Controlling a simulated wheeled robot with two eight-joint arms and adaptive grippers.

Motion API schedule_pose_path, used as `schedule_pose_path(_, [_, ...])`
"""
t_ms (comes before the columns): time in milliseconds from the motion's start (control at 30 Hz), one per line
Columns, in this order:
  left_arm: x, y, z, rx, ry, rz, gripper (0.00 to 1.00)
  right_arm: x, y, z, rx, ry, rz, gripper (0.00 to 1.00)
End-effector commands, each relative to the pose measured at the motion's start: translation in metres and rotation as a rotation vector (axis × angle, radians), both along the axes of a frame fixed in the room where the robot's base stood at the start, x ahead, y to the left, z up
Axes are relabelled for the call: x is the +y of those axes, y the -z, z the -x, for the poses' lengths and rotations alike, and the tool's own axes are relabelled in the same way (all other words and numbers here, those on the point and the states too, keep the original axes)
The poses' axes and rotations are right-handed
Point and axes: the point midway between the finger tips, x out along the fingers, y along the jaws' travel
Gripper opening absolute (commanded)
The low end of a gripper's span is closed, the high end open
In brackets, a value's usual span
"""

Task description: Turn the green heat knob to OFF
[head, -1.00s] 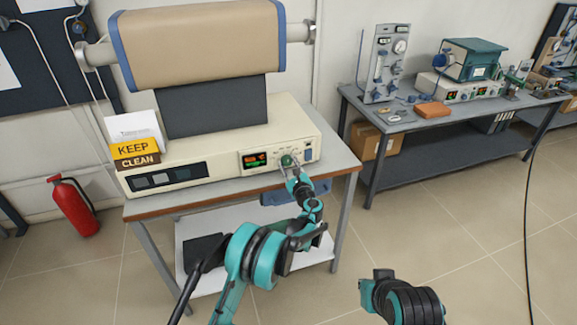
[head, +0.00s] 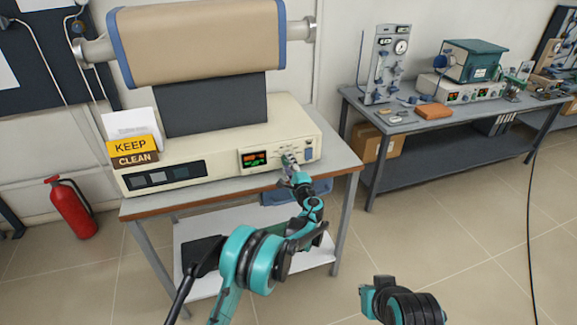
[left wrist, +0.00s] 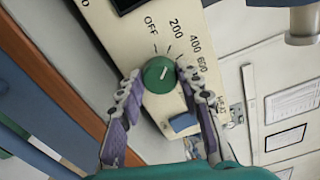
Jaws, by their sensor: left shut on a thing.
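The green heat knob (left wrist: 159,75) is on the cream front panel of the furnace (head: 200,150). Its white pointer mark slants up and to the right in the left wrist view, off the OFF label (left wrist: 151,25) and toward the 200 and 400 side. I cannot tell the exact tick. My left gripper (left wrist: 160,80) has one finger on each side of the knob and is shut on it. In the head view the left gripper (head: 290,164) covers most of the knob.
A lit display (head: 254,159) sits left of the knob. A blue switch (left wrist: 183,121) is close to the fingers in the left wrist view. A second bench (head: 450,115) stands right.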

Motion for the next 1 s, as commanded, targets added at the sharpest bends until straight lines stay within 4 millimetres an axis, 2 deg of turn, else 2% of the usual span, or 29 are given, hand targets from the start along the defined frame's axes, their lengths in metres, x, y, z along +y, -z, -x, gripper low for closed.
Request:
schedule_pose_path(500, [0.0003, 0.0013, -0.0002, -0.130, 0.000, 0.400, 0.06, 0.0000, 0.0089, 0.0000, 0.000, 0.000, 0.000, 0.00])
schedule_pose_path(1000, [0.0004, 0.0012, -0.0002, -0.176, -0.001, 0.540, 0.06, 0.0000, 0.0108, 0.0000, 0.000, 0.000, 0.000, 0.00])
